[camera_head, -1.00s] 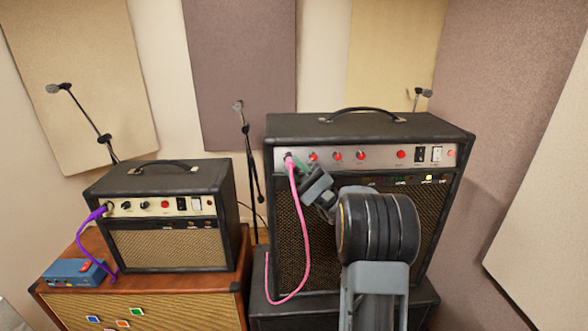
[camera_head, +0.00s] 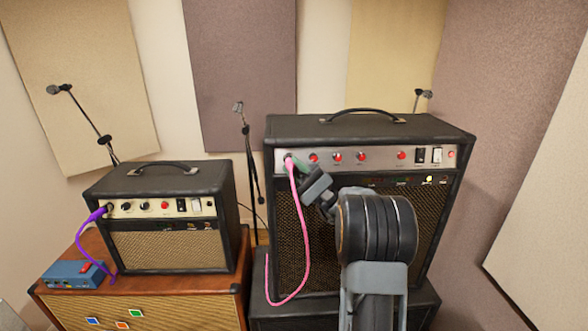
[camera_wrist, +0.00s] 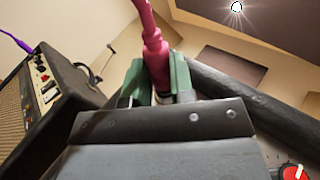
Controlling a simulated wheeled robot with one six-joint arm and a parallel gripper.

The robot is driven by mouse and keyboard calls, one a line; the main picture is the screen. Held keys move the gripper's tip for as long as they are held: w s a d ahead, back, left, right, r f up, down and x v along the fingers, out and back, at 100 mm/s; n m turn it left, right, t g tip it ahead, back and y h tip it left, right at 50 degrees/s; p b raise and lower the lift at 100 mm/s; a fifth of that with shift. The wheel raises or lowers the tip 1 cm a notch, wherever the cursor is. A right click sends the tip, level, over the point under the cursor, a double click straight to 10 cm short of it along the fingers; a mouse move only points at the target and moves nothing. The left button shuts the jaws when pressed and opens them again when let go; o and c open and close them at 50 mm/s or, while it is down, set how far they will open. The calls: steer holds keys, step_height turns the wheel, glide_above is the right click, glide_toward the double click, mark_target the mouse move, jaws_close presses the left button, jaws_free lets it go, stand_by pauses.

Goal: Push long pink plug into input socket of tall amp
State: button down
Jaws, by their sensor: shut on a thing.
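The tall amp (camera_head: 345,129) stands at the right, its control panel facing me with red knobs and switches. The long pink plug (camera_wrist: 157,55) is held between the green fingertips of my gripper (camera_wrist: 159,82), which are shut on it. In the head view, my gripper (camera_head: 296,165) is at the left end of the tall amp's panel, where the input socket is. The pink cable (camera_head: 305,240) hangs from the plug down the amp's front. The plug's tip and the socket are mostly hidden, so I cannot tell how deep the plug sits.
A smaller amp (camera_head: 165,249) stands at the left on a wooden cabinet (camera_head: 175,305), with a purple plug (camera_head: 97,214) at its panel. A blue pedal box (camera_head: 75,275) lies beside it. Microphone stands (camera_head: 247,150) are behind. Padded panels line the walls.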

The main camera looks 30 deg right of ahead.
steer(key=c, duration=0.9)
jaws_free()
steer(key=b+v, duration=0.7)
steer(key=shift+d+f+b, duration=0.15)
steer(key=shift+b, duration=0.25)
